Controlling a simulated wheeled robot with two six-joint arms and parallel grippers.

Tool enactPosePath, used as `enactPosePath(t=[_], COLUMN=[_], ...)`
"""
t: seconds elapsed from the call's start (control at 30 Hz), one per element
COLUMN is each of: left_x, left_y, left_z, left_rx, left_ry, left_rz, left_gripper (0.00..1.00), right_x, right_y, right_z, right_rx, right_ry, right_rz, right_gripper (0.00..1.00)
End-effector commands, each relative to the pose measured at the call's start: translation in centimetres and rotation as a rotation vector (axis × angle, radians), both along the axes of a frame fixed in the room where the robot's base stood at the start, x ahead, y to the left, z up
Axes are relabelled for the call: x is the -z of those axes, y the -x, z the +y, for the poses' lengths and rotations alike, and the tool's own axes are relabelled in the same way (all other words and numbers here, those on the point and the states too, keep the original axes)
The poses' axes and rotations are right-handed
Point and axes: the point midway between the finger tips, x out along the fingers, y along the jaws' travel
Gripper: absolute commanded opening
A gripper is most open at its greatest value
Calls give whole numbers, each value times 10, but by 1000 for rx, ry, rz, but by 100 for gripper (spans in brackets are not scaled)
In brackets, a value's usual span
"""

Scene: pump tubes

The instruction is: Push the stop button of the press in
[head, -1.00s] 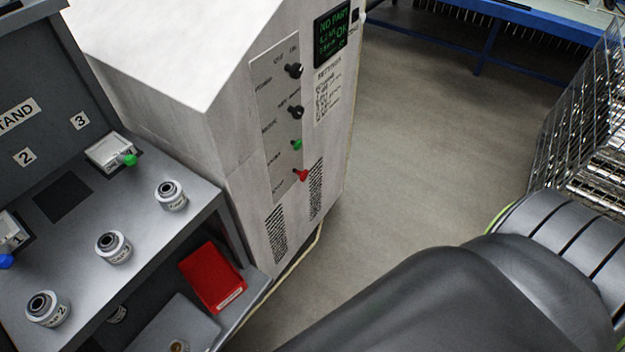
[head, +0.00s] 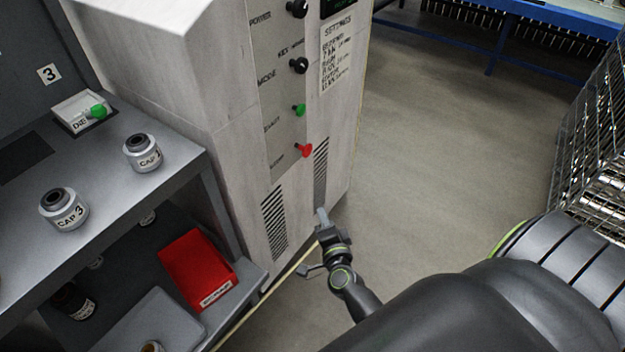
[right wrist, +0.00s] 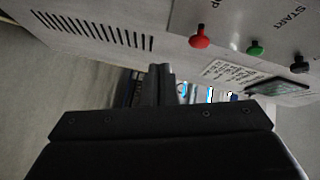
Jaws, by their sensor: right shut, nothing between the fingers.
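The press (head: 225,120) is a tall white cabinet with a control panel on its front. Its red stop button (head: 305,150) is the lowest control, just above the vent slots. The green start button (head: 299,110) sits above it. In the right wrist view the red button (right wrist: 200,39) sticks out at the upper middle, with the green one (right wrist: 255,48) to its right. My right gripper (head: 321,214) is shut and empty, in front of the lower vents and below the red button, apart from it. Its fingers also show in the right wrist view (right wrist: 160,84). My left gripper is not in view.
Two black knobs (head: 298,65) sit above the buttons. A grey stand (head: 120,125) with caps (head: 64,209) and a red bin (head: 196,272) is at left. A wire rack (head: 595,140) stands at right. The floor between is clear.

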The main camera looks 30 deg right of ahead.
Motion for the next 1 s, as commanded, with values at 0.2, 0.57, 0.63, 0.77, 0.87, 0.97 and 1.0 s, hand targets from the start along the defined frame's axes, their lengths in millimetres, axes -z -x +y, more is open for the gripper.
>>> enactPosePath(t=[0.2,0.57,0.63,0.77,0.87,0.97,1.0], left_x=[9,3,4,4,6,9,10], left_y=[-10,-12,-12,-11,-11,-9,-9], left_z=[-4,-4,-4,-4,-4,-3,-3], left_rx=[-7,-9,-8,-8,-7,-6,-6], left_ry=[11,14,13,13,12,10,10], left_rz=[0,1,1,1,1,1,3], left_gripper=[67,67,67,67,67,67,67], right_x=[-38,-52,-52,-52,-53,-55,-55], right_y=[-9,-9,-9,-14,-23,-39,-46], right_z=[-15,-18,-18,-20,-25,-33,-37], right_rx=[122,146,146,144,143,143,143], right_ry=[-225,-281,-280,-279,-277,-274,-276], right_rz=[-237,-286,-286,-286,-286,-288,-287], right_gripper=[0,0,0,0,0,0,0])
